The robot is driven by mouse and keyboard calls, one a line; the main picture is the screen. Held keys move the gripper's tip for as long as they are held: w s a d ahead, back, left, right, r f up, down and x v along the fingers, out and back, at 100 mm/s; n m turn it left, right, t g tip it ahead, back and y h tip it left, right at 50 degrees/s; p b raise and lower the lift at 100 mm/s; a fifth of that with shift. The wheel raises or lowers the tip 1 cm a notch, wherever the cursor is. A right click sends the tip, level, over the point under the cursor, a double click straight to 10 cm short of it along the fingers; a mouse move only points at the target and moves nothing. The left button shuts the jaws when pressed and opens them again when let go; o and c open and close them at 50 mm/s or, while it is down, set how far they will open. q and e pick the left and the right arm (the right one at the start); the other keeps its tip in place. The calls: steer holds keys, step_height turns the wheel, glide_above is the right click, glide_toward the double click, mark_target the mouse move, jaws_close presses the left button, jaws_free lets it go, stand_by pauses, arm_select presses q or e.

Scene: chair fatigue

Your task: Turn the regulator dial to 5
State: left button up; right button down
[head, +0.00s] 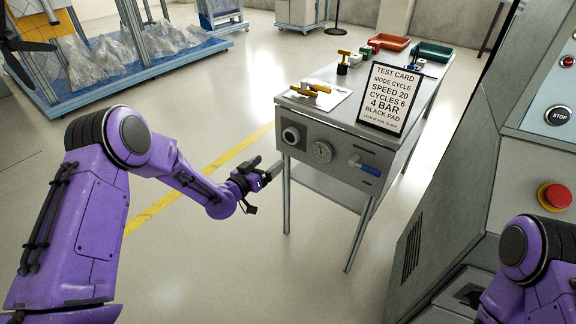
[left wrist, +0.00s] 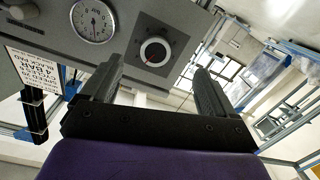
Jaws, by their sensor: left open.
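The regulator dial (head: 291,135) is a dark round knob on a pale ring, at the left end of the bench's front panel. In the left wrist view the dial (left wrist: 155,52) has a red mark toward its lower left, on a dark square plate. Its numbers are too small to read. My left gripper (head: 268,168) is open and empty, just left of and below the dial in the head view. In the left wrist view the dial appears between and beyond the two fingers, apart from them. My right gripper is not in view; only part of my right arm shows.
A pressure gauge (head: 322,151) and a blue-handled valve (head: 365,165) sit right of the dial. A test card (head: 391,98) reading "4 BAR" stands on the metal bench (head: 345,112). A console with a red button (head: 554,197) stands at right. Floor left of the bench is clear.

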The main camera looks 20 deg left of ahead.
mark_target(289, 137)
arm_select(q)
steer(key=shift+m+t+h, duration=0.3)
steer(key=shift+m+h, duration=0.1)
steer(key=shift+m, duration=0.2)
steer(key=x, duration=0.4)
steer(key=r+x, duration=0.1)
steer(key=x, duration=0.3)
steer(key=a+b+x, duration=0.1)
steer(key=x, duration=0.3)
steer(key=shift+w+r, duration=0.15)
steer(key=shift+r, duration=0.2)
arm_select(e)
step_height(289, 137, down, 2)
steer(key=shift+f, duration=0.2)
arm_select(q)
steer(key=c, duration=1.1)
steer(key=shift+o, duration=0.2)
